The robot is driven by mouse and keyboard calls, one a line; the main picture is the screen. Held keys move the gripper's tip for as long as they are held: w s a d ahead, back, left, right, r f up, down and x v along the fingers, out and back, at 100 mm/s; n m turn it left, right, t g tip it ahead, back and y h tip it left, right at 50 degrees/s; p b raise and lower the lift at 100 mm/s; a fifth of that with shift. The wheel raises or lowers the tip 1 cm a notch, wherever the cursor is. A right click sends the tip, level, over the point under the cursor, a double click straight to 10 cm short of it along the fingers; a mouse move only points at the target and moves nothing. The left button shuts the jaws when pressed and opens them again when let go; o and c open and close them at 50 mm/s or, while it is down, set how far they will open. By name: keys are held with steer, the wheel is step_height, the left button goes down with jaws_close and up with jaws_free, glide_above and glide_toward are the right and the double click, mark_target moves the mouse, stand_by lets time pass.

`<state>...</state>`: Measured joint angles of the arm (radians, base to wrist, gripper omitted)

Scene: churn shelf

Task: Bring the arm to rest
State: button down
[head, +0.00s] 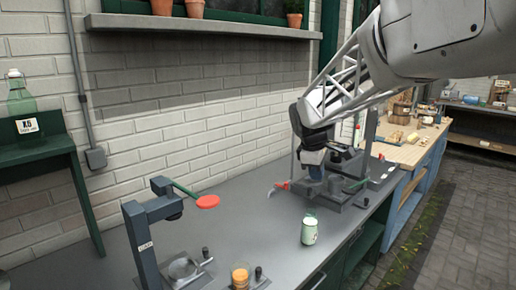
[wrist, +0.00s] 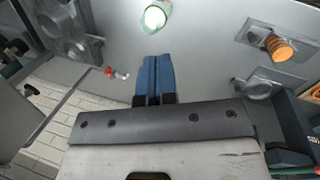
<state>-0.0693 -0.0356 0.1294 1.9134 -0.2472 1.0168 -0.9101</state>
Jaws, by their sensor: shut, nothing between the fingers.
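My gripper (head: 316,176) hangs above the grey metal counter (head: 222,213), pointing down in front of a small metal stand at the right. In the wrist view its two blue fingers (wrist: 154,75) lie side by side, shut, with nothing between them. My arm reaches in from the upper right of the head view.
A dark post with a red-tipped lever (head: 207,201) stands at the front left. An orange jar (head: 240,277) sits in a holder near the front edge. A green shelf (head: 38,145) with a bottle (head: 22,100) is at the left. The counter's middle is clear.

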steer(key=s+f+m, duration=0.2)
steer(key=s+m, duration=0.2)
steer(key=s, duration=0.8)
steer(key=s+d+f+m+y, duration=0.1)
steer(key=s+m, duration=0.3)
steer(key=s, duration=0.9)
steer(key=s+f+m+t+y, duration=0.1)
steer(key=s+f+m, duration=0.2)
steer(key=s, duration=1)
steer(key=shift+s+d+f+m, duration=0.15)
steer(key=shift+d+m, duration=0.05)
steer(key=shift+m, duration=0.7)
